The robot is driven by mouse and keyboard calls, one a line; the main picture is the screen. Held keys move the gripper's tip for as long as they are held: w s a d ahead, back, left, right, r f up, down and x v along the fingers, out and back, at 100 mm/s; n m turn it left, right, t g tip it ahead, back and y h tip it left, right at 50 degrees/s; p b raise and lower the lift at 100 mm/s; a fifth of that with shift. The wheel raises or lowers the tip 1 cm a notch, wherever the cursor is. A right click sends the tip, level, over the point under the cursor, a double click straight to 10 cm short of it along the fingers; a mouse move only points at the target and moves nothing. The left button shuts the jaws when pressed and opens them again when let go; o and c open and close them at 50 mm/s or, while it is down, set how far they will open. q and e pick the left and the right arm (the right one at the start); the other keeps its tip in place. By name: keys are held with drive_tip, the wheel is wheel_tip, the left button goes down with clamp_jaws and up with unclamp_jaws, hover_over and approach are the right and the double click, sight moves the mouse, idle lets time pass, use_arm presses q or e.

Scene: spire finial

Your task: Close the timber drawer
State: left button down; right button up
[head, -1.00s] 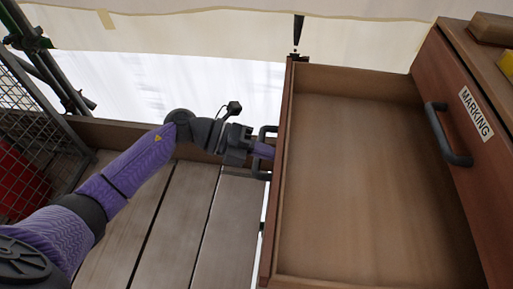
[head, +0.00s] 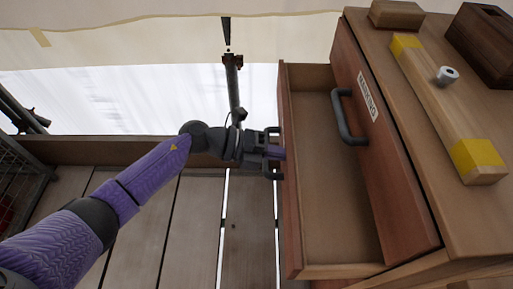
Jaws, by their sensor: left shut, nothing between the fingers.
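The timber drawer (head: 328,190) stands partly open in the head view, pulled out to the left from its cabinet, and its inside looks empty. Its dark handle (head: 267,154) is on the left outer face. My right gripper is not in view.
The cabinet top (head: 410,130) carries a timber bar with yellow ends (head: 440,105), a small grey cylinder (head: 447,75), and wooden blocks (head: 490,45). A metal pole (head: 233,90) stands behind. Plank flooring (head: 190,230) is open to the left; a mesh panel (head: 20,190) stands at far left.

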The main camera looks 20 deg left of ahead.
use_arm(q)
drive_tip(key=w+d, duration=0.1)
drive_tip(key=d, duration=0.3)
drive_tip(key=w+d, duration=0.1)
drive_tip(key=d, duration=0.3)
drive_tip(key=w+d, duration=0.1)
drive_tip(key=d, duration=0.3)
drive_tip(key=shift+w+d+b, duration=0.3)
drive_tip(key=shift+w+d, duration=0.15)
drive_tip(key=shift+d, duration=0.25)
drive_tip(key=shift+r, duration=0.1)
